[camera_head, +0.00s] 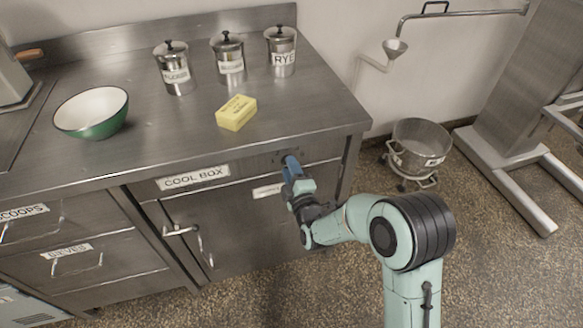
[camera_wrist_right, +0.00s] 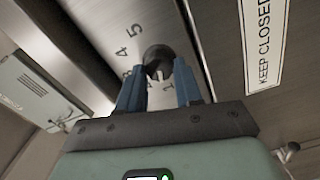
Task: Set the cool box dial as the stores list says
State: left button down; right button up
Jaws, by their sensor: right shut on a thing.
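The cool box (camera_head: 245,232) is a steel cupboard under the counter with a "COOL BOX" label (camera_head: 193,177). Its dial (camera_wrist_right: 158,60) is a dark round knob on the front panel, seen in the right wrist view with numbers around it. 4 and 5 are readable and a 1 shows lower right; other numbers are partly hidden. My right gripper (camera_wrist_right: 160,85) has its blue fingers shut on the dial. It also shows in the head view (camera_head: 290,165), at the panel right of the label. The stores list is not seen. My left gripper is not in view.
A "KEEP CLOSED" label (camera_wrist_right: 262,40) is beside the dial. A steel pot on wheels (camera_head: 419,148) stands on the floor at right.

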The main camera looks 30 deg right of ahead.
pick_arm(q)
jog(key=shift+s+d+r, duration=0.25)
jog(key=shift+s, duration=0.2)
pick_arm(e)
jog(key=shift+d+n, duration=0.1)
jog(key=shift+n, duration=0.5)
jog(key=o, duration=1)
jog(key=shift+w, duration=0.1)
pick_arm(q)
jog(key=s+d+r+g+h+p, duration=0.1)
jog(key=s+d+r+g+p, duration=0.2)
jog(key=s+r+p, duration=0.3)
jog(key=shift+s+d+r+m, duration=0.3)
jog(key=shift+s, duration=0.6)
pick_arm(e)
jog(key=shift+v, duration=6.75)
